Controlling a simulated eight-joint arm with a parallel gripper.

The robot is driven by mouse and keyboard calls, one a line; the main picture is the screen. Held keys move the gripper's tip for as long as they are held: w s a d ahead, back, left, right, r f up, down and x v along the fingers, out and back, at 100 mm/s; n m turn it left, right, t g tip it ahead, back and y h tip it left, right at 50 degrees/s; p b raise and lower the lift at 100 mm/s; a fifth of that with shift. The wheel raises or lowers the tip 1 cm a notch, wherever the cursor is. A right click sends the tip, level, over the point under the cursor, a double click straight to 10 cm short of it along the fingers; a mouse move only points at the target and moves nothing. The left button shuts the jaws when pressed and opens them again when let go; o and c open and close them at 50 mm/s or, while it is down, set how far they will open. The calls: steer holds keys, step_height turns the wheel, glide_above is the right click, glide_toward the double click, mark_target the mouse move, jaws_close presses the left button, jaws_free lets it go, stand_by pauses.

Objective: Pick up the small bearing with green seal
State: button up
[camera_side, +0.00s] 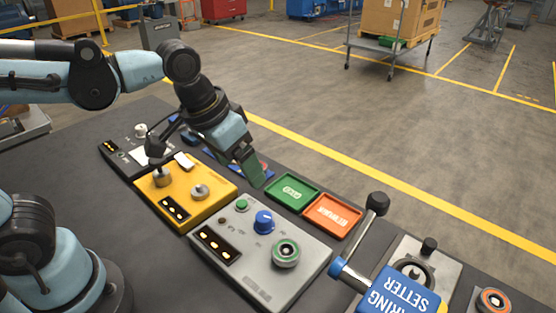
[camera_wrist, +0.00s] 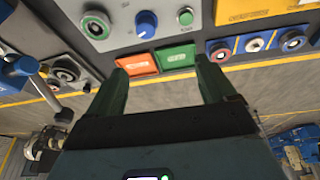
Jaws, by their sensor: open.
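A ring-shaped bearing with a green ring (camera_side: 286,253) sits on the grey device at the front; it also shows at the top left of the wrist view (camera_wrist: 95,24). My gripper (camera_side: 253,172) is open and empty, beyond the grey device and left of the green tray. Its two green fingers stand apart in the wrist view (camera_wrist: 163,82). My gripper partly hides the blue holders in the side view.
A green tray (camera_side: 291,206) and an orange tray (camera_side: 333,222) lie beside the grey device (camera_side: 245,281). A yellow device (camera_side: 213,211) stands to its left. A blue-ended lever (camera_side: 350,278) rises at the right. Another orange-ringed part (camera_side: 494,300) is at the lower right.

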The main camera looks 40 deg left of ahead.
steer(key=d+m+g+y, duration=0.1)
steer(key=d+g, duration=0.3)
steer(key=d, duration=0.7)
glide_above(286, 250)
steer(key=f, duration=0.6)
steer(key=shift+s+a+f, duration=0.1)
steer(key=shift+a, duration=0.1)
steer(key=shift+d+f, duration=0.15)
steer(key=shift+f, duration=1.15)
steer(key=shift+d+f, duration=0.1)
steer(key=shift+f, duration=1.2)
steer(key=c, duration=1.3)
steer(key=shift+r, duration=0.15)
